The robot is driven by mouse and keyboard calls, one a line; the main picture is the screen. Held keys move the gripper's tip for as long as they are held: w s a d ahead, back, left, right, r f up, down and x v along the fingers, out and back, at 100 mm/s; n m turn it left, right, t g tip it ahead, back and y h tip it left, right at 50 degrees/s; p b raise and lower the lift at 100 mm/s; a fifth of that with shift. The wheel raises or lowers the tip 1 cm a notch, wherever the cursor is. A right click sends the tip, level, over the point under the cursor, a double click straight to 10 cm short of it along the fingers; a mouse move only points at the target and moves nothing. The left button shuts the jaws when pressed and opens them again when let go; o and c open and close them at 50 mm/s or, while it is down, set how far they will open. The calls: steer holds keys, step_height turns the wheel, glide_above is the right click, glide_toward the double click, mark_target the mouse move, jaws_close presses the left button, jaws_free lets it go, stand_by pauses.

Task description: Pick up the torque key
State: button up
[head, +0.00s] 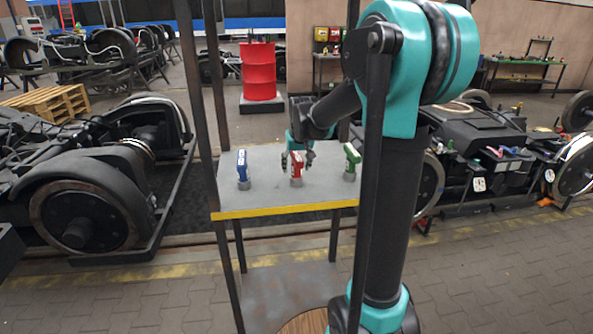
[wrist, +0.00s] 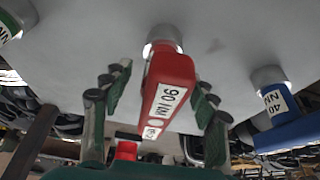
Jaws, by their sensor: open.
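Three upright keys stand in a row on a grey tabletop with a yellow front edge (head: 285,212). The blue key (head: 242,164) is at left, the red key (head: 296,166) in the middle and the green key (head: 351,160) at right. In the wrist view the red key (wrist: 165,90), labelled 90 NM, is central. The blue key (wrist: 277,103), labelled 40 NM, is at right, and the green key (wrist: 8,26) is cut off at left. My gripper (head: 297,158) is open, its fingers (wrist: 160,95) on either side of the red key with visible gaps.
Dark posts rise beside the table. A tram bogie (head: 95,180) stands at left and another (head: 490,150) at right. A red drum (head: 258,72) stands behind, and a wooden pallet (head: 48,102) lies at far left. Paved floor in front is clear.

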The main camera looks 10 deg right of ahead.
jaws_close()
stand_by(0.4)
steer(key=shift+r, duration=0.15)
step_height(320, 180, up, 20)
stand_by(0.6)
